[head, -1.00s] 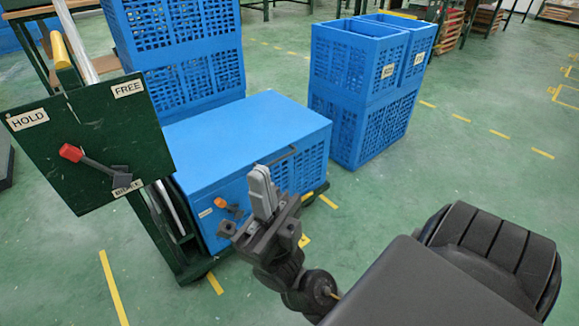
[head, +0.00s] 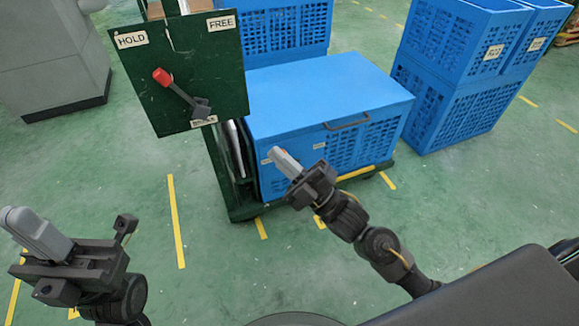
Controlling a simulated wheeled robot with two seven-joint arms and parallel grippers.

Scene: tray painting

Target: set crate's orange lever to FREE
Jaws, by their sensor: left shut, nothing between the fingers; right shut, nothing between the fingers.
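The blue crate (head: 330,88) with a lid sits on the green cart. Its orange lever does not show; my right gripper covers part of the crate's front, between two small pale labels (head: 267,161). The lever's setting cannot be told. My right gripper (head: 280,157) is shut and empty, its fingertips in front of that face; whether they touch it cannot be told. My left gripper (head: 20,222) is shut and empty, low at the left, well away from the crate.
A dark green panel (head: 220,75) reading HOLD, FREE and BRAKE stands left of the crate; its red-tipped lever (head: 163,77) points up-left toward HOLD. Blue crates (head: 460,80) are stacked at the right. A grey cabinet (head: 50,65) stands back left.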

